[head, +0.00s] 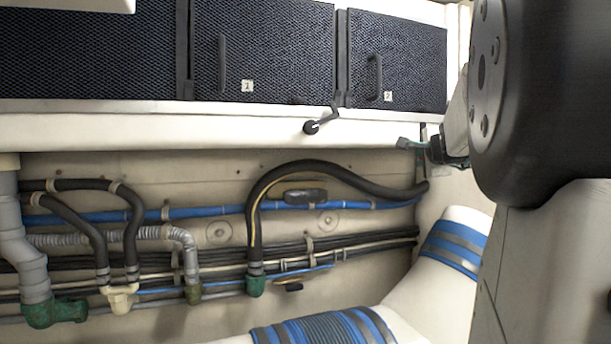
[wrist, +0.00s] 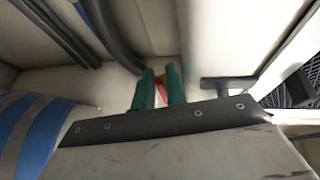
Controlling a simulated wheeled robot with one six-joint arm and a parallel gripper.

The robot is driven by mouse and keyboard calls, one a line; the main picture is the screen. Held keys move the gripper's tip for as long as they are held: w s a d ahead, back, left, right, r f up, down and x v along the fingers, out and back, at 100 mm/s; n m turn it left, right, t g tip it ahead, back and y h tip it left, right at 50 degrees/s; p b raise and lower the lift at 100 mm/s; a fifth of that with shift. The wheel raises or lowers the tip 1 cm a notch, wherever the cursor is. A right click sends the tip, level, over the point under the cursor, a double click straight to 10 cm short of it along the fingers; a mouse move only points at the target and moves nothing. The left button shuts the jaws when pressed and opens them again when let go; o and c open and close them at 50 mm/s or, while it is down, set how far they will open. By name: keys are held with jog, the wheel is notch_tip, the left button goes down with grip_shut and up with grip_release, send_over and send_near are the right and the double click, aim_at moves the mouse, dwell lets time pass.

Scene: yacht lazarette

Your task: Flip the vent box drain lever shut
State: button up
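My gripper (head: 408,144) is at the right of the head view, near the right end of the white ledge and the side wall. In the wrist view its two green fingers (wrist: 160,84) stand close together with a narrow gap. A small red piece (wrist: 161,88) shows in that gap; I cannot tell whether the fingers touch it or whether it is the drain lever. A dark T-shaped piece (wrist: 228,83) shows just right of the fingers. A black crank-like lever (head: 322,119) sits on the ledge front, left of my gripper and apart from it, its arm slanting up to the right.
Dark mesh doors, marked 1 (head: 262,60) and 2 (head: 400,60), are above the white ledge (head: 180,130). Black hoses (head: 290,172), a blue pipe (head: 220,211) and green fittings (head: 256,287) run below. A white, blue-banded duct (head: 455,250) curves below my gripper.

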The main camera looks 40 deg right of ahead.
jog(key=shift+f+n+h, duration=0.45)
jog(key=shift+n+h, duration=0.05)
jog(key=shift+n, duration=0.4)
jog(key=f+v, duration=0.1)
jog(key=v, duration=0.7)
jog(key=w+a+f+n+t+y, duration=0.1)
jog(key=w+a+f+n+y, duration=0.25)
jog(key=a, duration=0.45)
jog(key=w+a+f+n+t+y, duration=0.1)
jog(key=w+a+f+n+y, duration=0.1)
jog(key=w+a+n+y, duration=0.35)
jog(key=a+f+n+g+y, duration=0.1)
jog(key=a+f+n, duration=0.1)
jog(key=a+f, duration=0.2)
jog(key=s+a+f+n+g+y, duration=0.1)
jog(key=a+f+n+g+y, duration=0.1)
jog(key=a, duration=0.9)
jog(key=shift+s+a+f+n+y, duration=0.3)
jog(key=shift+f+n, duration=0.2)
jog(key=shift+f, duration=0.35)
